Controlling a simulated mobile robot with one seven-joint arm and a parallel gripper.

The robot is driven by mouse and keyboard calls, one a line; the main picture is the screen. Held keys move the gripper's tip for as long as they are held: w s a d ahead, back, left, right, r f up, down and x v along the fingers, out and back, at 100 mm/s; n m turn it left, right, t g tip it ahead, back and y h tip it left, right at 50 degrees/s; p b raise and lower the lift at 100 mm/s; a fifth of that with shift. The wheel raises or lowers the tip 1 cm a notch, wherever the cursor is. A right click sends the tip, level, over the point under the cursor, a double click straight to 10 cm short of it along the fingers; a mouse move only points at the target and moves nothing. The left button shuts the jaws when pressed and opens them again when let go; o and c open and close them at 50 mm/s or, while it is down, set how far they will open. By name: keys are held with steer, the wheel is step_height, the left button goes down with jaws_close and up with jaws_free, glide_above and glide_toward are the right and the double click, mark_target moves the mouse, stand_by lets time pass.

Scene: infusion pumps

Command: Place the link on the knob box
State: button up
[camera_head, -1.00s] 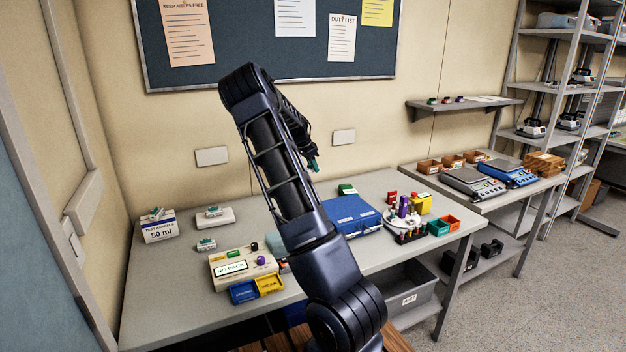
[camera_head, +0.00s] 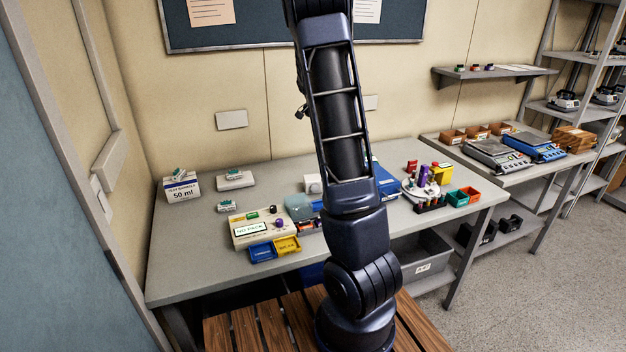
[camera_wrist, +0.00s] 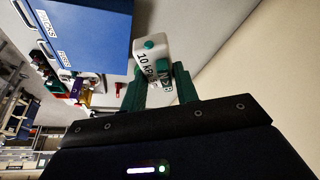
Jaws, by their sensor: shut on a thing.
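My gripper (camera_wrist: 160,88) has dark teal fingers and is shut on a small white block (camera_wrist: 152,50) with teal round parts and the print "10 kPa", probably the link. In the head view my arm hides the gripper and this block. A beige box (camera_head: 245,233) with a "NO PACK" display and a purple knob (camera_head: 279,223) on top stands on the table and is likely the knob box. The held block is apart from it.
Blue and yellow bins (camera_head: 288,245) sit at the beige box's front. A white "50 ml" box (camera_head: 182,190) and white units with teal tops (camera_head: 235,181) stand at the left. The table's front left (camera_head: 185,270) is clear.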

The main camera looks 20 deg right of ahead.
mark_target(315, 176)
steer(key=s+a+r+n, duration=0.3)
steer(key=s+a, duration=0.1)
steer(key=a, duration=0.2)
steer(key=shift+t+y, duration=0.3)
steer(key=shift+t, duration=0.2)
step_height(315, 176, down, 20)
steer(key=shift+s+d+r, duration=0.1)
steer(key=shift+r, duration=0.1)
steer(key=shift+f, duration=0.1)
steer(key=o, duration=1)
